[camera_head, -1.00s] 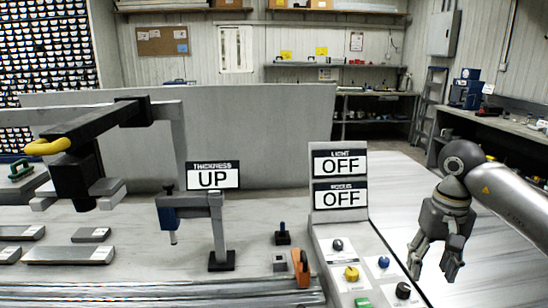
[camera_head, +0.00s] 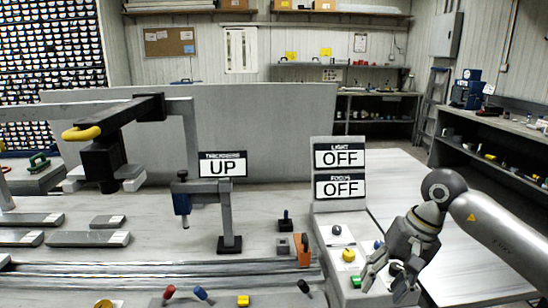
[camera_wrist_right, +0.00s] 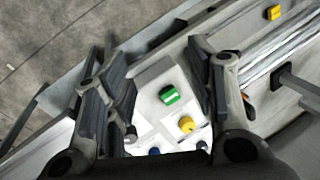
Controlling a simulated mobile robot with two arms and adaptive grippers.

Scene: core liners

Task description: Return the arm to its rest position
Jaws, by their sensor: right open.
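My right gripper (camera_head: 390,275) is open and empty over the right part of the control panel (camera_head: 325,215) in the head view. In the right wrist view its two fingers (camera_wrist_right: 165,95) stand wide apart with the panel between and below them. A green knob (camera_wrist_right: 170,95) and a yellow knob (camera_wrist_right: 186,125) show between the fingers, with nothing gripped. I cannot tell the exact height over the panel. My left gripper is not in view. My right arm (camera_head: 500,230) comes in from the right.
Signs reading OFF (camera_head: 340,157) stand behind the panel, and an UP sign (camera_head: 222,164) stands to the left. A small stand (camera_head: 228,215) and a black overhead fixture (camera_head: 105,130) with a yellow ring are on the left. A white surface (camera_head: 400,185) right of the panel is mostly clear.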

